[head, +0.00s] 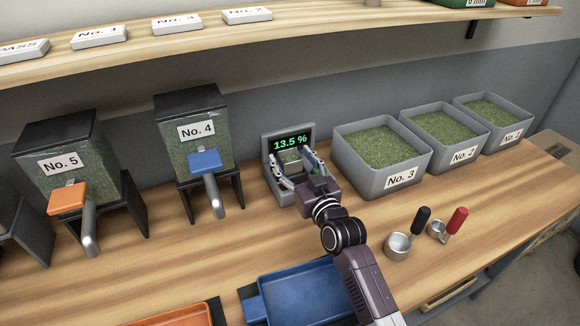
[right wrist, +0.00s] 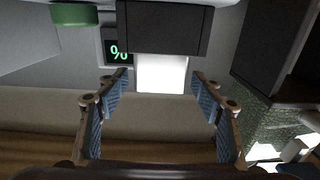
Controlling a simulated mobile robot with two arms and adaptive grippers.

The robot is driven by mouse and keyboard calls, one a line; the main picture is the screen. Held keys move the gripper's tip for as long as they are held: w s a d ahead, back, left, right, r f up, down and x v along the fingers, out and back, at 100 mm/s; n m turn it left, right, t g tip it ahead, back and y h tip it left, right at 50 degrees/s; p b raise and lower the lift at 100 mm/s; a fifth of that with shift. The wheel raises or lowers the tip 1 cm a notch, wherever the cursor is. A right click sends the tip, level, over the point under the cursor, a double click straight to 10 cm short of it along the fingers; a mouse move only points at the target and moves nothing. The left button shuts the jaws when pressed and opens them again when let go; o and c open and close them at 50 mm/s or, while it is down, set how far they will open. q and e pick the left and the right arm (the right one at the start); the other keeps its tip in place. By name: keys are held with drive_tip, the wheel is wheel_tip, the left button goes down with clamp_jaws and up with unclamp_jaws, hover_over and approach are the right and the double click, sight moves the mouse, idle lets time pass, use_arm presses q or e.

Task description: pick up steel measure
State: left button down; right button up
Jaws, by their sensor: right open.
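Two steel measures rest on the counter at the right in the head view. One steel measure (head: 397,246) has a black handle, and a smaller steel measure (head: 436,230) has a red handle. My right gripper (head: 294,161) is well to the left of both, in front of the meter (head: 268,152) that reads 13.5 %. In the right wrist view its two fingers (right wrist: 161,80) are spread apart, with nothing clearly held between them. A bright white patch shows beyond the fingertips, near part of the display. My left gripper is not in view.
Grey bins No. 3 (head: 343,156), No. 2 (head: 447,163) and No. 1 (head: 517,132) stand behind the measures. Dispensers No. 4 (head: 220,142) and No. 5 (head: 90,172) stand left. A blue tray (head: 300,292) and an orange tray (head: 180,317) lie in front. Open counter surrounds the measures.

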drive_tip(key=shift+w+a, duration=0.25)
drive_tip(key=shift+w, duration=0.45)
drive_tip(key=shift+s, duration=0.1)
drive_tip(key=c, duration=1.3)
drive_tip(key=shift+c, duration=0.4)
drive_tip(key=shift+r, duration=0.1)
